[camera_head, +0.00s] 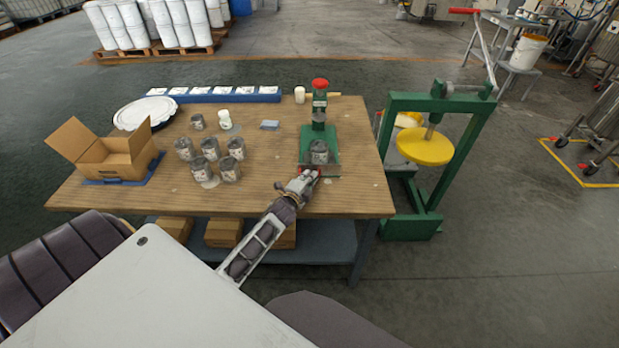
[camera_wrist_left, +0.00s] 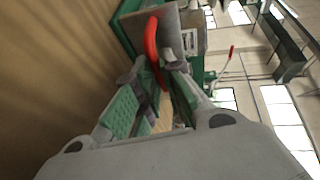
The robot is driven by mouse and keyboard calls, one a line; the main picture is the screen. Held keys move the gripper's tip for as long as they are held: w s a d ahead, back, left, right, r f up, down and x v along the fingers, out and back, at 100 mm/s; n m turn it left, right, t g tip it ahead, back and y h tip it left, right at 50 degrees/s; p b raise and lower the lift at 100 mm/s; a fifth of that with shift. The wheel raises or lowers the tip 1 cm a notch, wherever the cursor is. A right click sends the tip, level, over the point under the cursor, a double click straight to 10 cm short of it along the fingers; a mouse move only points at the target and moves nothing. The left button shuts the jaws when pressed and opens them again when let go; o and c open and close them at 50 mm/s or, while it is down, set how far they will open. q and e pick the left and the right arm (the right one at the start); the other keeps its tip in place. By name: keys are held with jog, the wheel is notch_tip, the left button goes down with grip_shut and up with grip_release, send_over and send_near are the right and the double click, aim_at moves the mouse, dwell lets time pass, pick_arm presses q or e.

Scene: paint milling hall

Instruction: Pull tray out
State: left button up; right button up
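A green tray (camera_head: 322,168) with a red handle (camera_wrist_left: 152,50) sits at the foot of the green hand press (camera_head: 319,105) on the wooden table. A grey can (camera_head: 319,152) stands on it under the press. My left gripper (camera_head: 308,175) is at the tray's front edge, by the red handle. In the left wrist view, the handle lies between the two fingertips (camera_wrist_left: 154,72). A gap shows between the finger pads; whether the tips press on the handle cannot be told. My right gripper is not in view.
Several cans (camera_head: 210,149) stand left of the press, with an open cardboard box (camera_head: 105,158) farther left. The table front (camera_head: 345,200) beside the tray is clear. A green stand with a yellow disc (camera_head: 425,147) is right of the table.

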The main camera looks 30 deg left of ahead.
pick_arm(q)
jog(key=o, duration=0.4)
jog(key=shift+s+d, duration=0.1)
jog(key=shift+s, duration=0.15)
jog(key=shift+c, duration=0.2)
jog(key=shift+w, duration=0.1)
jog(key=shift+v, duration=6)
jog(key=shift+d, duration=0.1)
